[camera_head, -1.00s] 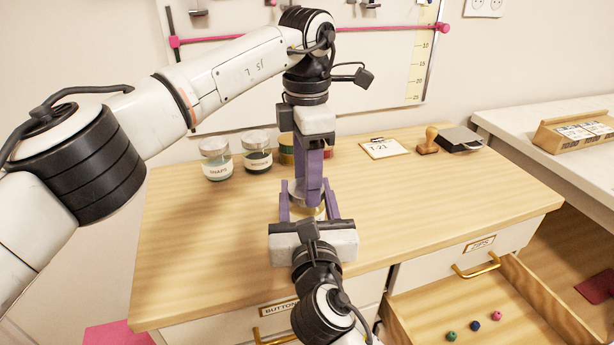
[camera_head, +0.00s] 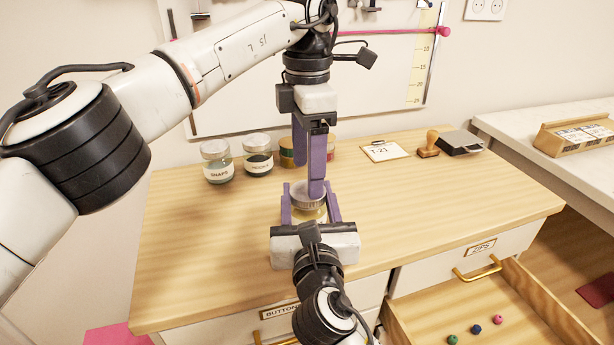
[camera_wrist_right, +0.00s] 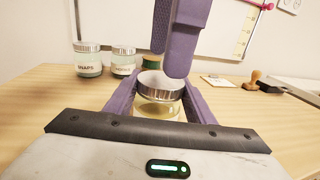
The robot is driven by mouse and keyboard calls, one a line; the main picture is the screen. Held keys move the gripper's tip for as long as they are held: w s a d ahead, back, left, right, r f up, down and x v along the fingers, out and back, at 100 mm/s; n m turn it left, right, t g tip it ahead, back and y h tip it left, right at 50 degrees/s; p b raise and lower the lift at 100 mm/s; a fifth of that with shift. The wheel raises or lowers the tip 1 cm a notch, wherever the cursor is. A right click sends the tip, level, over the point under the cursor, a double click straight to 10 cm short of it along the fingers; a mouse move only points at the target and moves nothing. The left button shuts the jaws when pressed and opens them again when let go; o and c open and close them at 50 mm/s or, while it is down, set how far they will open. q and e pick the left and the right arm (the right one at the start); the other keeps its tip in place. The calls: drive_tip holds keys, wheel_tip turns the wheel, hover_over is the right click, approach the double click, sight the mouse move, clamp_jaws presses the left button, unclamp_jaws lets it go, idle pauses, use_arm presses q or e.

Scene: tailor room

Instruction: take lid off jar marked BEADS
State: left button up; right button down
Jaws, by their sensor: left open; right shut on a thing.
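A glass jar (camera_wrist_right: 158,107) with pale yellowish contents and a silver metal lid (camera_head: 308,197) stands near the front of the wooden desk. The lid sits on the jar and also shows in the right wrist view (camera_wrist_right: 160,82). No label on this jar is readable. My right gripper (camera_head: 310,208) is shut around the jar's body, one purple finger on each side. My left gripper (camera_head: 308,178) points down over the lid with its purple fingers apart and nothing between them. One finger overlaps the lid in the head view; I cannot tell whether it touches.
A SNAPS jar (camera_head: 217,163) and a second lidded jar (camera_head: 258,156) stand at the back left, with coloured containers behind my left gripper. A clipboard (camera_head: 385,151), a stamp (camera_head: 429,144) and a dark pad (camera_head: 460,142) lie at the back right. An open drawer (camera_head: 497,296) holds several beads.

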sight(306, 191)
use_arm(q)
drive_tip(key=shift+r, duration=0.5)
drive_tip(key=shift+c, duration=0.3)
use_arm(e)
drive_tip(key=shift+f, duration=0.1)
use_arm(q)
wheel_tip(306, 191, up, 3)
drive_tip(key=m, duration=0.3)
drive_tip(key=shift+r+m, duration=0.1)
drive_tip(key=shift+m, duration=0.3)
drive_tip(key=shift+f, duration=3.9)
drive_tip(key=shift+c, duration=0.2)
drive_tip(key=c, duration=1.1)
drive_tip(key=shift+o, duration=0.2)
drive_tip(key=n, duration=0.4)
use_arm(e)
drive_tip(key=shift+d, duration=0.1)
use_arm(q)
drive_tip(key=shift+a, duration=0.1)
use_arm(e)
drive_tip(key=shift+w+d, duration=0.1)
drive_tip(key=shift+d, duration=0.05)
